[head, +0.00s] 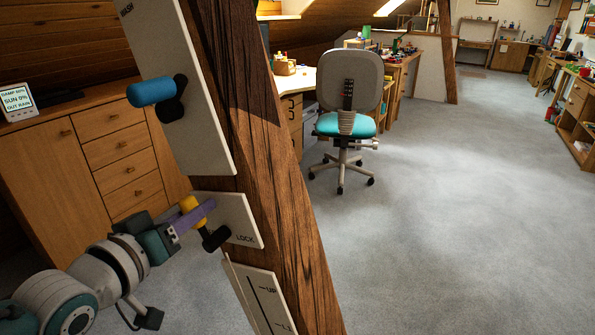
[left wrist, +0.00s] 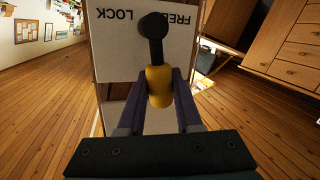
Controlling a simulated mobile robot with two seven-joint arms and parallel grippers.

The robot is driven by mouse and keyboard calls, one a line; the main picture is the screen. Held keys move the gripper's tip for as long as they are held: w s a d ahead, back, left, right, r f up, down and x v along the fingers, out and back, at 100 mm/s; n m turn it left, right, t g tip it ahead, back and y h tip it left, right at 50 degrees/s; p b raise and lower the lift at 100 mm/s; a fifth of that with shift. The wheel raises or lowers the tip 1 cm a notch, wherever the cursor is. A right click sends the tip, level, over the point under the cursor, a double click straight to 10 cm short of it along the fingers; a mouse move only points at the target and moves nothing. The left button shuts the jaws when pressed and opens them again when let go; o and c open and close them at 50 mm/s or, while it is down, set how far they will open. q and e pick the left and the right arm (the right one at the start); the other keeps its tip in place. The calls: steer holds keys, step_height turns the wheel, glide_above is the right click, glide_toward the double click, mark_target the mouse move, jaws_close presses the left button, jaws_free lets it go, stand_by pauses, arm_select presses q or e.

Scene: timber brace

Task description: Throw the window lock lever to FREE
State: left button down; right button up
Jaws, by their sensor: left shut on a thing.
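The window lock lever has a yellow grip (head: 193,210) and a black pivot (head: 216,238), set on a pale plate (head: 240,212) on the timber brace. LOCK is printed at the plate's lower right in the head view. My left gripper (head: 196,215) is shut on the yellow grip. In the left wrist view, the purple fingers (left wrist: 159,92) sit on both sides of the yellow grip (left wrist: 158,84), below the black pivot (left wrist: 153,25). FREE and LOCK appear upside down there, and the pivot partly covers FREE. My right gripper is not in view.
The dark timber brace (head: 257,125) slants down beside my arm. Above is a plate with a blue-handled lever (head: 152,92); below is a plate marked UP (head: 262,300). A drawer cabinet (head: 112,155) stands at the left. An office chair (head: 347,110) and open carpet lie beyond.

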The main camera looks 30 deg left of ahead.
arm_select(q)
steer(key=shift+a+f+n+h+b, duration=0.25)
steer(key=shift+a+n, duration=0.1)
steer(key=shift+n, duration=0.15)
steer(key=shift+a+f+n+h+b, duration=0.1)
steer(key=shift+a+f+n+h, duration=0.15)
steer(key=shift+n, duration=0.25)
steer(key=shift+w+a+f+n+g+h+b, duration=0.1)
steer(key=shift+a+f+n+g+h+b, duration=0.15)
steer(key=shift+n, duration=0.25)
steer(key=shift+a+f+n+g+h+b, duration=0.1)
steer(key=shift+a+f+n+h+b, duration=0.1)
steer(key=shift+n+b, duration=0.25)
steer(key=c, duration=0.9)
jaws_free()
steer(key=shift+o, duration=0.2)
steer(key=shift+r, duration=0.1)
steer(key=p+v, duration=0.2)
steer(key=v, duration=0.8)
steer(key=shift+p, duration=0.35)
